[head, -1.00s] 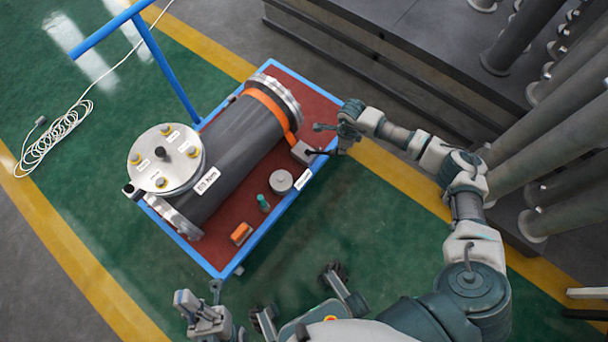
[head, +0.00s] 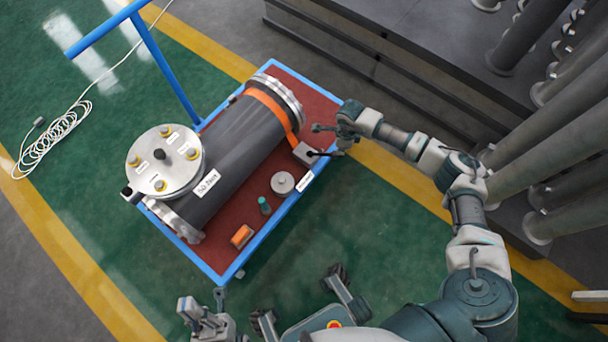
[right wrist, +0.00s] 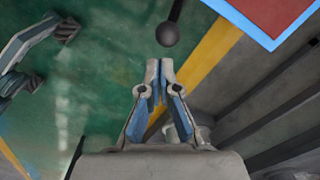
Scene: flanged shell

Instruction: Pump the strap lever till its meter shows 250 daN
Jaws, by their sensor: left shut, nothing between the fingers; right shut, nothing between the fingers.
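The dark flanged shell (head: 235,145) lies on the red-decked cart, with an orange strap (head: 272,105) around its far end. The grey strap tensioner (head: 304,154) sits on the deck edge, its black lever (head: 323,154) sticking out right over the blue rim. A white label (head: 207,184) on the shell seems to read about 50 daN, but the print is small. My right gripper (head: 346,146) is shut and empty by the lever's outer end. In the right wrist view the lever's ball knob (right wrist: 167,33) is just beyond the shut fingertips (right wrist: 153,65), apart from them. My left gripper (head: 186,303) is shut and empty, off the cart's near corner.
On the cart deck (head: 226,215) are a round grey piece (head: 282,183), a green-capped item (head: 264,205) and an orange block (head: 241,236). A blue handle (head: 150,45) rises at the far left. Grey pipes (head: 560,135) stand at right. A coiled white cable (head: 55,140) lies left.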

